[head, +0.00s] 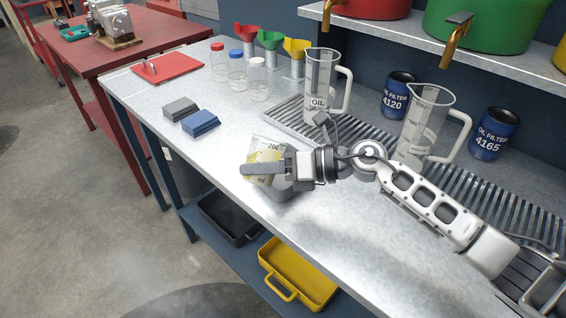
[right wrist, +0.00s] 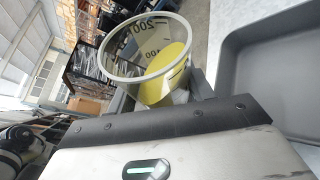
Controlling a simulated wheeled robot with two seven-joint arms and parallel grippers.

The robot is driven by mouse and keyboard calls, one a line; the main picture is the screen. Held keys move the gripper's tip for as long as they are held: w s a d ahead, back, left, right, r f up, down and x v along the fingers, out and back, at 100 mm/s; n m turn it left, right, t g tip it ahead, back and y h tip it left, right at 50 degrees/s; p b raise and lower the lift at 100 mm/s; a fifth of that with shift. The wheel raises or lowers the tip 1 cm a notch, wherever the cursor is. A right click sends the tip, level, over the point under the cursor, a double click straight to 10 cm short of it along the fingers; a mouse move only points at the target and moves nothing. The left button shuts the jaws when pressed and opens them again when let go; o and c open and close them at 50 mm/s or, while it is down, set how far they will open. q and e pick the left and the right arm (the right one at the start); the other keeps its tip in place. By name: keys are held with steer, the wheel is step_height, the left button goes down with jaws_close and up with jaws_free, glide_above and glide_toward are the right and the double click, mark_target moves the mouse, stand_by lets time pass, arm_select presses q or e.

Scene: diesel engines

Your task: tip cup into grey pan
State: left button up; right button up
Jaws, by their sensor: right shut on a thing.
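A clear beaker-like cup (head: 268,149) with dark volume marks holds yellow liquid. It also shows in the right wrist view (right wrist: 150,60), with its round rim and the yellow inside. My right gripper (head: 258,166) is shut on the cup's side and holds it tilted near the bench's front edge. The grey pan (head: 284,192) is mostly hidden under my gripper in the head view. Its rim and inside show at the right of the right wrist view (right wrist: 270,80), beside the cup. My left gripper is out of view.
Grey (head: 180,108) and blue (head: 200,123) cloths lie left on the bench. Capped jars (head: 237,72) and funnels stand behind. An oil jug (head: 320,85) and another jug (head: 418,120) stand on the grate. A black tray (head: 225,222) and yellow tray (head: 300,275) sit below.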

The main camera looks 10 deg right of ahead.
mark_target(267, 153)
steer(key=shift+r+m, duration=0.3)
steer(key=shift+r, duration=0.15)
steer(key=shift+r+m+y, duration=0.25)
steer(key=shift+m+y, duration=0.25)
steer(key=shift+m, duration=0.2)
stand_by(0.5)
steer(key=shift+f+m+y, duration=0.3)
steer(key=shift+m+y, duration=0.1)
steer(key=shift+m, duration=0.3)
stand_by(0.7)
steer(key=shift+r+m+y+p, duration=0.4)
steer(key=shift+r+m, duration=0.1)
steer(key=shift+m, duration=0.3)
stand_by(0.7)
steer(key=shift+w+d+f+m+b, duration=0.3)
steer(key=shift+w+d+m+b, duration=0.2)
steer(key=shift+m+b, duration=0.3)
stand_by(0.8)
steer(key=shift+w+d+r+m+t+y+p, duration=0.2)
steer(key=shift+r+m+t+y+p, duration=0.3)
steer(key=shift+m, duration=0.6)
stand_by(0.8)
